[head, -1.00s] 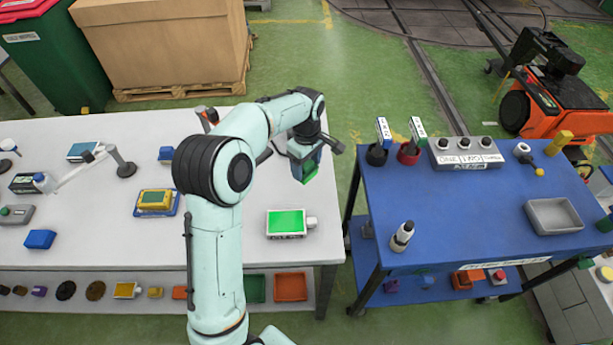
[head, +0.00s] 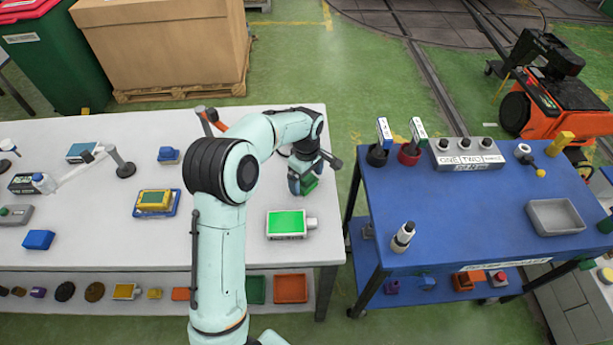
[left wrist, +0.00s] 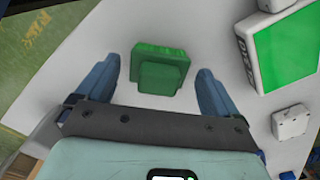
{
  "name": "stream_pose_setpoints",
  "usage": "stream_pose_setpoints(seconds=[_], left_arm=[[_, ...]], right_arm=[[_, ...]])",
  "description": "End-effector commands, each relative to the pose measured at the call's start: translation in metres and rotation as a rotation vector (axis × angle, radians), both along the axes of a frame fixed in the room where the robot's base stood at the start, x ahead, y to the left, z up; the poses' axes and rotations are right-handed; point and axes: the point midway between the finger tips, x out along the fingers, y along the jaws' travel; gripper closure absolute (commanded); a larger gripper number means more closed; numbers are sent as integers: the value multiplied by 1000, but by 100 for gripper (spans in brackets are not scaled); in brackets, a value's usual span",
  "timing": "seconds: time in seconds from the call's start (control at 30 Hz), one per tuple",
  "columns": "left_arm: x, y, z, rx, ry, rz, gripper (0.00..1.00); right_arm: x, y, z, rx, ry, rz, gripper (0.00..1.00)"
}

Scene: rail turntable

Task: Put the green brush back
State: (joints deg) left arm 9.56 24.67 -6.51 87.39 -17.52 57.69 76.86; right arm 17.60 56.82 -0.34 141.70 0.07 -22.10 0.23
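The green brush (left wrist: 160,68) is a blocky green piece with a smaller raised block, seen in the left wrist view over the white tabletop. It shows in the head view as a small green patch (head: 310,185) beside the fingers near the white table's right end. My left gripper (head: 303,186) points down there. In the left wrist view its blue fingers (left wrist: 158,82) stand apart on either side of the brush, with a visible gap on both sides. I cannot tell whether the brush rests flat on the table. My right gripper is not in view.
A white box with a green top (head: 287,223) sits close to the gripper on the white table (head: 225,265). A yellow block on a blue tray (head: 155,202) lies left of my arm. The blue table (head: 465,220) stands to the right, across a gap.

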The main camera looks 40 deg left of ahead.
Motion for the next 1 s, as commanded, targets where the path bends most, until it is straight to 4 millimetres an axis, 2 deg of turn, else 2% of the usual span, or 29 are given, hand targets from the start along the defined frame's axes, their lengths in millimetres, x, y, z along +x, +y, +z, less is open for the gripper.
stream_pose_setpoints(seconds=[0.17, 0.27, 0.37, 0.7, 0.83, 1.0], left_arm=[[0, 0, 2, 0, 0, 0, 5], [1, 0, 9, 1, -2, 0, 5], [2, 0, 25, 1, -5, 0, 5], [2, 0, 98, 1, -5, 0, 5], [2, 0, 115, 1, -3, -1, 5], [1, 0, 124, 0, -1, 0, 5]], right_arm=[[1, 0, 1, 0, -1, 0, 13], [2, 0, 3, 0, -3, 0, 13], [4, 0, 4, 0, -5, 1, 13], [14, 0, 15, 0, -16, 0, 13], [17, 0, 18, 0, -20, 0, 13], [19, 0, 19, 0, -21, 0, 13]])
